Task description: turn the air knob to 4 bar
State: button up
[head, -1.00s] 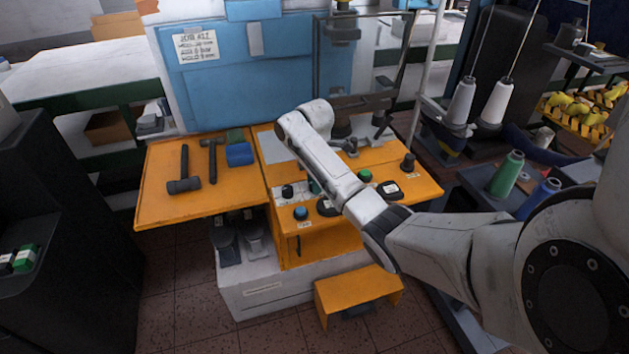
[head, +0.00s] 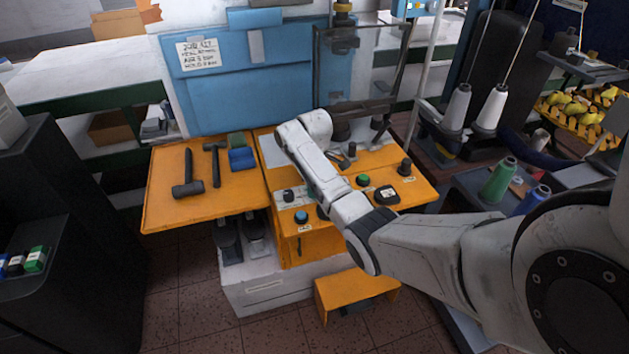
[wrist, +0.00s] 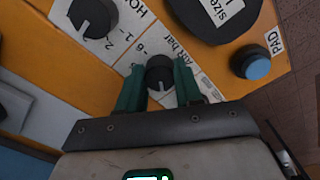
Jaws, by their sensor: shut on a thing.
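The black air knob (wrist: 160,73) sits on a white scale plate lettered "AIR bar" in the wrist view, with a 6 legible on its left side. A pale pointer line on the knob points toward the bottom of the picture, toward my palm. The number at the pointer is hidden by my gripper. My gripper (wrist: 158,82) has its two green fingers on either side of the knob and is shut on it. The orange press panel (head: 312,245) shows below the arm.
A second black knob (wrist: 94,17) with a "HO..." scale is close by. A large black dial marked "size" (wrist: 213,18) and a blue PAD button (wrist: 257,68) lie right. In the head view, a green button (head: 362,180) and hammers (head: 187,188) lie on the orange top.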

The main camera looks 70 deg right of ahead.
jog(key=m+p, duration=0.2)
jog(key=m, duration=0.3)
jog(key=shift+r+m, duration=0.1)
jog(key=shift+m, duration=0.2)
jog(key=m+p, duration=0.1)
jog(key=m, duration=0.4)
jog(key=shift+m, duration=0.3)
jog(key=o, duration=1)
jog(key=shift+o, duration=0.2)
notch_tip(320, 180, up, 11)
jog(key=b, duration=0.1)
jog(key=shift+f, duration=0.2)
